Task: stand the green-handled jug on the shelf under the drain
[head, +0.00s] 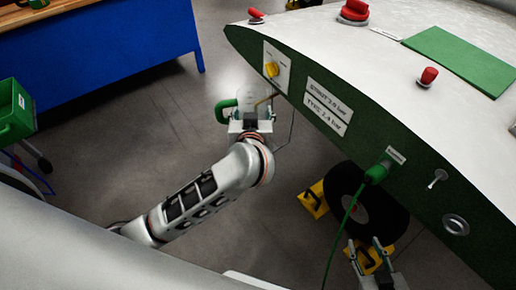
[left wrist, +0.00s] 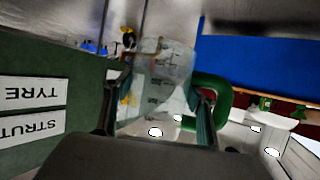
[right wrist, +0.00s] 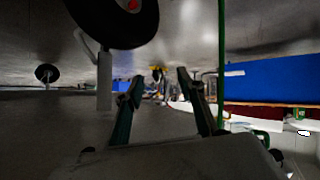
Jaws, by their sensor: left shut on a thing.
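The clear jug (head: 252,103) with its green handle (head: 225,111) is in my left gripper (head: 250,126), beside the green-and-white machine. In the left wrist view the see-through jug (left wrist: 168,65) is between the two fingers of the left gripper (left wrist: 158,112), with the green handle (left wrist: 215,90) to the right. A thin drain spout (head: 266,98) shows near the jug's top right, below a yellow knob (head: 271,69). A thin wire frame (head: 289,128) hangs beside the jug; the shelf surface is hidden. My right gripper (head: 368,246) is open and empty, and also shows in the right wrist view (right wrist: 155,88).
The machine's dark green side (head: 330,85) slopes across the right. A black wheel (head: 366,203) with yellow chocks (head: 313,200) stands below, near a hanging green cable (head: 345,220). A blue bench (head: 110,55) stands at the back left. Grey floor lies clear between.

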